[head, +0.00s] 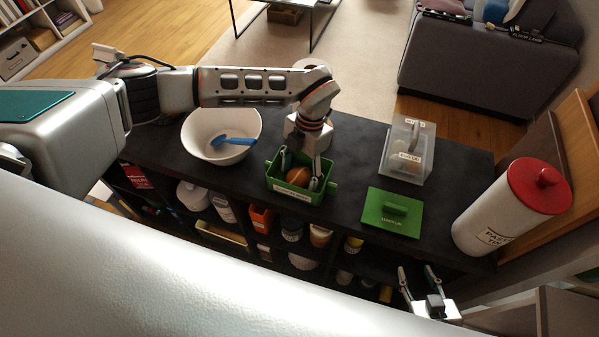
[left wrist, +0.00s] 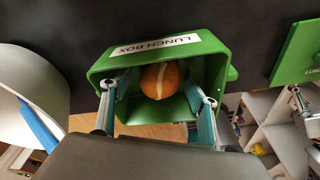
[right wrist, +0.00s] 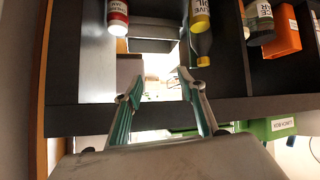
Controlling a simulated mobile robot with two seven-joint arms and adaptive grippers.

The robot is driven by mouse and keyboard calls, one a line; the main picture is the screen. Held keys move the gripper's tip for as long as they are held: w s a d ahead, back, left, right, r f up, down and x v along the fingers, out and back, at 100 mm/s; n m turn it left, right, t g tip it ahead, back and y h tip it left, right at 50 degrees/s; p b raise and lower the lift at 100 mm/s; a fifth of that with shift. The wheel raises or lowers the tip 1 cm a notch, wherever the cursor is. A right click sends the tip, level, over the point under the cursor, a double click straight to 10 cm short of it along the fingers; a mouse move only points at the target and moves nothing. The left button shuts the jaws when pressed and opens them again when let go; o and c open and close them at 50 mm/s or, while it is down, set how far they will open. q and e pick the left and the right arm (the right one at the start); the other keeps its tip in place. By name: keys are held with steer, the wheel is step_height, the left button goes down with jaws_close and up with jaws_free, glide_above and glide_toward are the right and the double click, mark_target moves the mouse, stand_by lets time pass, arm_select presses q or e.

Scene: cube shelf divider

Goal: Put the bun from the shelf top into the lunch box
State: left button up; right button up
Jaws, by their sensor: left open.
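The green lunch box (head: 274,184) stands open on the dark shelf top, its label facing the front. The round brown bun (head: 298,176) is inside it. In the left wrist view the bun (left wrist: 160,80), with a pale stripe, sits within the walls of the lunch box (left wrist: 218,62). My left gripper (head: 300,183) is open above the box, its fingers reaching into the opening on either side of the bun, with gaps to it in the left wrist view. My right gripper (head: 416,272) is open and empty in front of the shelf's right end.
A white bowl (head: 205,151) with a blue utensil (head: 232,141) stands left of the box. A green lid (head: 392,222) lies to the right, with a clear container (head: 406,150) behind it. A tall red-lidded canister (head: 500,215) stands at the right end.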

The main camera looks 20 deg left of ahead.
mark_target(305, 169)
arm_select(q)
steer(key=v, duration=1.1)
steer(key=shift+r, duration=0.4)
arm_select(e)
steer(key=shift+s+d+f, duration=0.2)
steer(key=shift+d, duration=0.05)
arm_select(q)
steer(key=shift+w, duration=0.1)
arm_select(e)
steer(key=shift+s+d, duration=0.1)
steer(key=shift+d, duration=0.05)
arm_select(q)
steer(key=shift+d, duration=0.1)
arm_select(e)
steer(key=shift+s, duration=0.1)
